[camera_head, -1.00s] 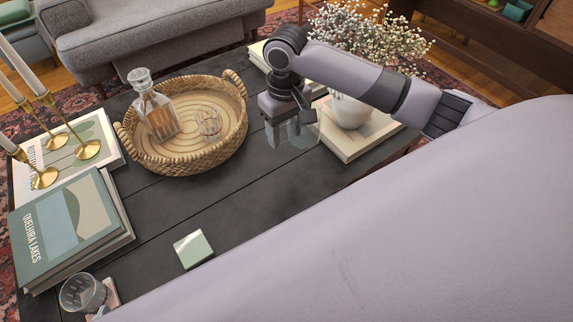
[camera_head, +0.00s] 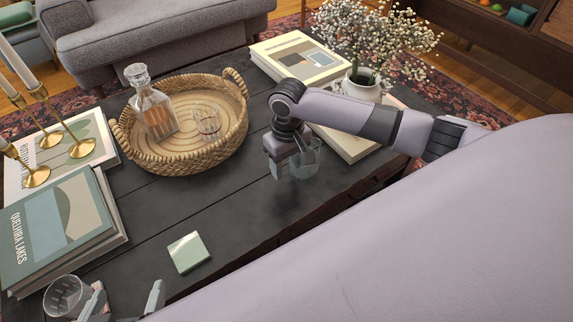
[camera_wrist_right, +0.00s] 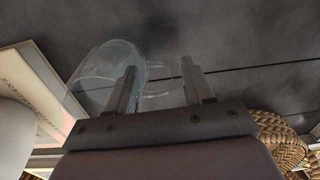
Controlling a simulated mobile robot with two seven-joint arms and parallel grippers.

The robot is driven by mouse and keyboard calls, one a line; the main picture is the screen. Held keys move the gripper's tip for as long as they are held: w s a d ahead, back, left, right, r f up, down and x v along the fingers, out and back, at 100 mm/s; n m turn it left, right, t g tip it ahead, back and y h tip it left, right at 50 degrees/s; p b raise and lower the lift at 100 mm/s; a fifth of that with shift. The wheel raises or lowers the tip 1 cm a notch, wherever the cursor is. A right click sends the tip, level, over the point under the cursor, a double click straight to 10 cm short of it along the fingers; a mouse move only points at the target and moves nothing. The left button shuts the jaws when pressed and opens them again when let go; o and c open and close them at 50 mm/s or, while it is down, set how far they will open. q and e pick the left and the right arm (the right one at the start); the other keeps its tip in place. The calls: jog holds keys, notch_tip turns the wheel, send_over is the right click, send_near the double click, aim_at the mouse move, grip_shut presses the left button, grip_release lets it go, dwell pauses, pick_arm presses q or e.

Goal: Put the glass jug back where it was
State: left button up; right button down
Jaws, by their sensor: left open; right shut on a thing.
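The clear glass jug (camera_head: 308,162) is in my right gripper (camera_head: 290,162), which is over the dark table right of the wicker tray. The jug appears to be just above the tabletop; I cannot tell whether its base touches. In the right wrist view the jug (camera_wrist_right: 95,72) shows as a faint clear shape around and beside the fingers of my right gripper (camera_wrist_right: 160,82). My left gripper (camera_head: 127,302) is open and empty at the bottom left, its fingers apart, near a drinking glass (camera_head: 66,296).
The wicker tray (camera_head: 185,165) holds a decanter (camera_head: 151,108) and a tumbler (camera_head: 207,122). A pale green coaster (camera_head: 188,252) lies in front. A flower vase (camera_head: 362,86), books (camera_head: 297,58) and brass candlesticks (camera_head: 80,148) stand around. The table between coaster and jug is bare.

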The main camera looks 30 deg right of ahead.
pick_arm(q)
jog(key=shift+r, duration=0.15)
pick_arm(e)
jog(key=shift+r, duration=0.1)
jog(key=c, duration=0.8)
grip_release()
jog(key=shift+c, duration=0.2)
jog(key=o, duration=0.4)
pick_arm(q)
jog(key=shift+s+a+f, duration=0.1)
jog(key=shift+s+f, duration=0.05)
jog(key=shift+f, duration=0.25)
